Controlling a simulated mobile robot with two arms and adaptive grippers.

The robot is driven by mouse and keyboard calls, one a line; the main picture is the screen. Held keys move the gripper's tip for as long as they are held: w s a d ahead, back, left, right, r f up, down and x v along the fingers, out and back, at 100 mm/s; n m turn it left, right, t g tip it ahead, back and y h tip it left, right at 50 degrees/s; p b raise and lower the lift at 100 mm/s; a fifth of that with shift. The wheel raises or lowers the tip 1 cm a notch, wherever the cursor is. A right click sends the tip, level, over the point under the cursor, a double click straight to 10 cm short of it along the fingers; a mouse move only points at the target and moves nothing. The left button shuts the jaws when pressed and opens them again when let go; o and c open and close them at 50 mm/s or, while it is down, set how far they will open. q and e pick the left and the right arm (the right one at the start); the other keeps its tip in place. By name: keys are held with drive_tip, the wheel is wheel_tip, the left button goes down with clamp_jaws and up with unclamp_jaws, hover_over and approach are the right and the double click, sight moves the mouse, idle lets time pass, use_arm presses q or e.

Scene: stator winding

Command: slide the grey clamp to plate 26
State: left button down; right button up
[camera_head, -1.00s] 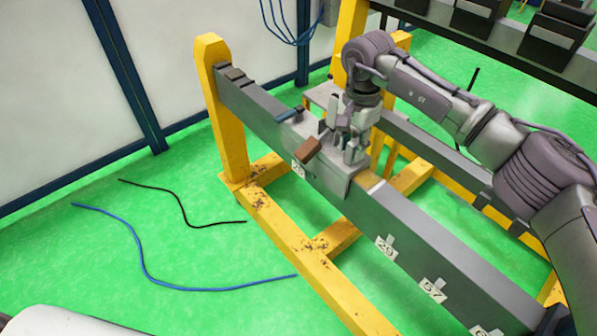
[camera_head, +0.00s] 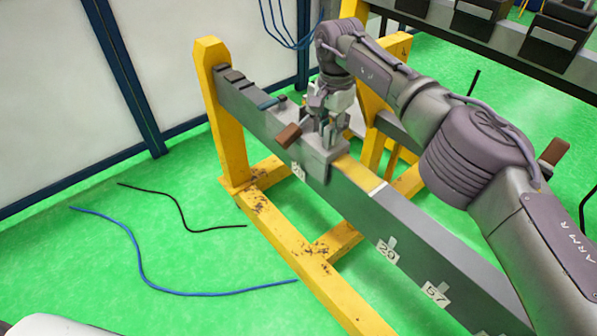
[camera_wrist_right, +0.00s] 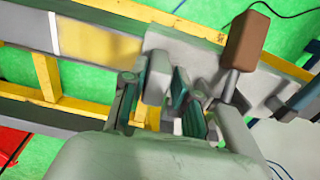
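The grey clamp (camera_head: 318,162) sits astride the long grey beam (camera_head: 410,228), and its brown handle (camera_head: 288,135) sticks out toward the near side. My right gripper (camera_head: 326,118) is down on top of the clamp. In the right wrist view the clamp (camera_wrist_right: 190,52) shows with its brown handle (camera_wrist_right: 247,40). The right fingers (camera_wrist_right: 160,98) stand on either side of an upright grey part of the clamp and look closed on it. A number plate (camera_head: 298,171) is just below the clamp's left end; its digits are too small to read surely. My left gripper is not in view.
Plates 29 (camera_head: 387,250) and 57 (camera_head: 436,293) are farther right on the beam. A yellow patch (camera_head: 358,174) lies bare right of the clamp. A blue-handled part (camera_head: 271,102) and dark blocks (camera_head: 233,76) sit on the beam to the left. A yellow post (camera_head: 222,120) supports that end.

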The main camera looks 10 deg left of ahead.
drive_tip(key=shift+w+a, duration=0.15)
drive_tip(key=shift+a, duration=0.1)
drive_tip(key=shift+s+d+r, duration=0.1)
drive_tip(key=shift+s+d, duration=0.05)
drive_tip(key=shift+s, duration=0.05)
idle(0.3)
drive_tip(key=shift+o, duration=1.4)
wheel_tip(320, 180, up, 10)
drive_tip(key=p, duration=0.8)
